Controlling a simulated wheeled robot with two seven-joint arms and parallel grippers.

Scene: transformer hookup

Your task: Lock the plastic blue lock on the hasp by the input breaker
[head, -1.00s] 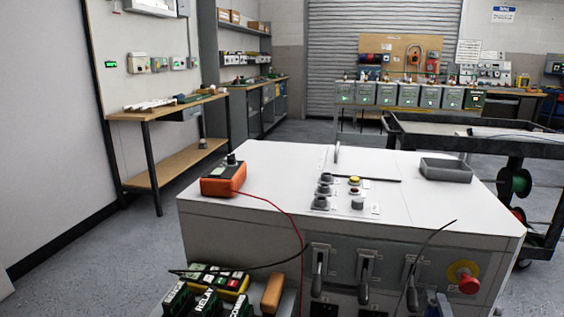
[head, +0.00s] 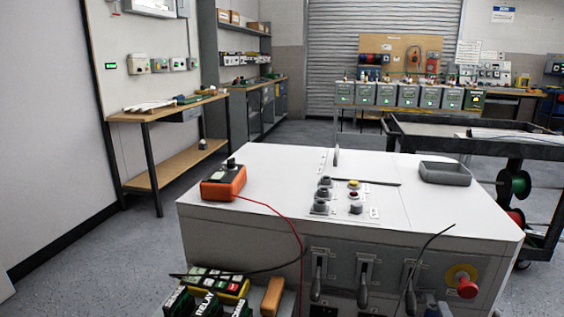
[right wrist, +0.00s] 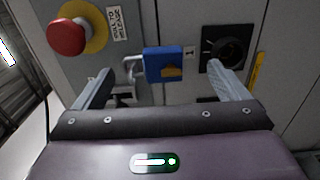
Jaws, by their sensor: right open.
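The blue plastic lock (right wrist: 163,65) is in the right wrist view, in front of the grey cabinet face. Its pale shackle (right wrist: 132,68) points left, beside the metal hasp (right wrist: 122,92). I cannot tell whether the shackle passes through the hasp or is closed. My right gripper (right wrist: 160,70) is open, with one finger on each side of the lock in the picture and no visible contact. The input breaker is not clearly identifiable; a black rotary switch (right wrist: 229,50) sits right of the lock, partly behind a finger. My left gripper is not in view.
A red stop button (right wrist: 66,36) on a yellow ring sticks out left of the lock; it also shows in the head view (head: 467,288). Lever handles (head: 364,280) line the cabinet front.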

